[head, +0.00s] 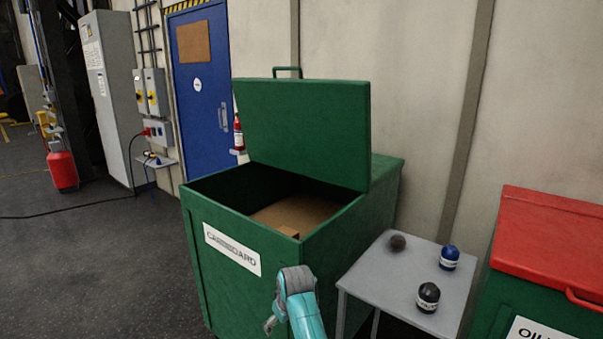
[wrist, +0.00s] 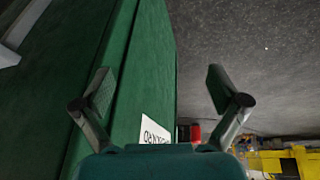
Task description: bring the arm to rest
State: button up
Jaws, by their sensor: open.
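My arm (head: 304,310) shows at the bottom middle of the head view, in front of the green cardboard bin. Only a small part of my gripper (head: 270,324) shows there, at the arm's lower left. In the wrist view my gripper (wrist: 161,85) has its two fingers spread wide with nothing between them. The side of the green bin (wrist: 150,70) fills the left and middle of that view, behind the left finger. Dark floor lies behind the right finger. I cannot tell whether a finger touches the bin.
The green cardboard bin (head: 225,285) has its lid (head: 305,130) raised and cardboard (head: 295,213) inside. A grey table (head: 385,275) to its right holds a brown ball (head: 398,242), a blue jar (head: 449,257) and a black jar (head: 428,297). A red-lidded bin (head: 550,240) stands far right.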

jog(key=s+d+f+m+t, duration=0.1)
jog(key=s+d+f, duration=0.4)
jog(key=s+f, duration=0.3)
jog(key=s+d+f+m+t, duration=0.15)
jog(key=s+d+f, duration=0.3)
jog(key=f, duration=0.55)
jog(key=s+d+f+m+t, duration=0.15)
jog(key=s+d, duration=0.25)
jog(key=s, duration=0.5)
jog(key=s+d+f+t, duration=0.1)
jog(key=s+d+f, duration=0.15)
jog(key=s, duration=0.75)
jog(key=s+d+r+m+t+h, duration=0.1)
jog(key=s+d+r+t, duration=0.2)
jog(key=s, duration=0.6)
jog(key=s+d+r+m, duration=0.1)
jog(key=s+d+r, duration=0.3)
jog(key=s, duration=0.5)
jog(key=s+r+m+t, duration=0.1)
jog(key=s+r, duration=0.5)
jog(key=r, duration=0.3)
jog(key=s+r+t+h, duration=0.1)
jog(key=s+r, duration=0.6)
jog(key=r, duration=0.3)
jog(key=shift+d+r+m+t, duration=0.3)
jog(key=shift+m+t, duration=0.1)
